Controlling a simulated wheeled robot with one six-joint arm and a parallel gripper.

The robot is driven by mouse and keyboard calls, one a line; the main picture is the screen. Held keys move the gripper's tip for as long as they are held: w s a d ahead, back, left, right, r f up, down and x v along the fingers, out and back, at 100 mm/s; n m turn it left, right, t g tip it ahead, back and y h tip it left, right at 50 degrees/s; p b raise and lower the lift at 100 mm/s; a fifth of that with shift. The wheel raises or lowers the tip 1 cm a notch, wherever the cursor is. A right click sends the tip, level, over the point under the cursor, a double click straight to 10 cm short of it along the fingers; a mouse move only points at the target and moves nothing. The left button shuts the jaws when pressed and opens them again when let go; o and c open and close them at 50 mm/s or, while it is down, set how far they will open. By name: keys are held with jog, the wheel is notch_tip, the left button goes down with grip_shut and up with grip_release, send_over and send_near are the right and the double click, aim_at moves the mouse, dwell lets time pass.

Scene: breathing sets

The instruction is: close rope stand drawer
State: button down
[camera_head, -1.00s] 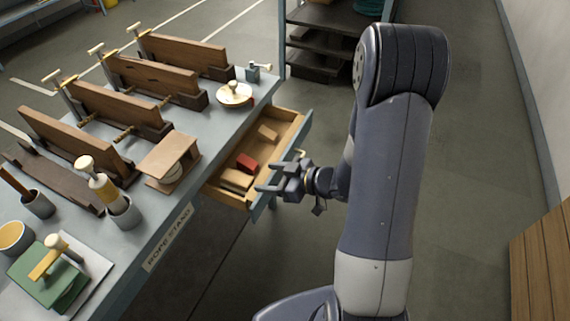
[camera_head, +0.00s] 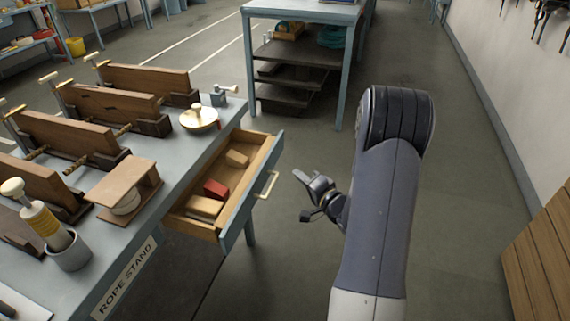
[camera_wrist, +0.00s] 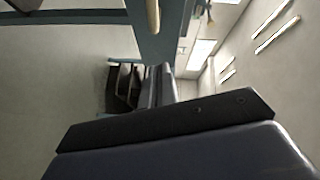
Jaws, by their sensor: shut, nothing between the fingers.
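The rope stand (camera_head: 104,270) is a blue-grey bench at left with a "ROPE STAND" label. Its drawer (camera_head: 252,190) is pulled open on the right side, with a pale bar handle (camera_head: 267,185) on its blue front. Inside lie a red block (camera_head: 216,189) and tan wooden blocks (camera_head: 204,207). My gripper (camera_head: 303,175) is shut and empty, to the right of the handle and apart from it. In the wrist view, a pale bar that looks like the handle (camera_wrist: 153,16) shows at the top; the fingertips are hard to make out there.
Wooden clamps, a round lidded piece (camera_head: 199,118) and a small wooden stand (camera_head: 125,192) sit on the bench top. A shelved table (camera_head: 345,60) stands behind. A wooden slatted piece (camera_head: 540,245) is at right.

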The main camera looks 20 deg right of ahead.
jog(key=d+f+m+t+h+b, duration=0.1)
jog(key=d+f+m+h+b, duration=0.1)
jog(key=d+m, duration=0.3)
jog(key=p, duration=0.1)
send_near(281, 146)
jog(key=w+d, duration=0.2)
jog(key=w, duration=0.1)
jog(key=shift+w+a+m+h, duration=0.3)
jog(key=shift+w+a, duration=0.65)
jog(key=shift+a, duration=0.2)
jog(key=shift+w+a+f, duration=0.1)
jog(key=shift+w+a, duration=0.25)
jog(key=shift+a, duration=0.1)
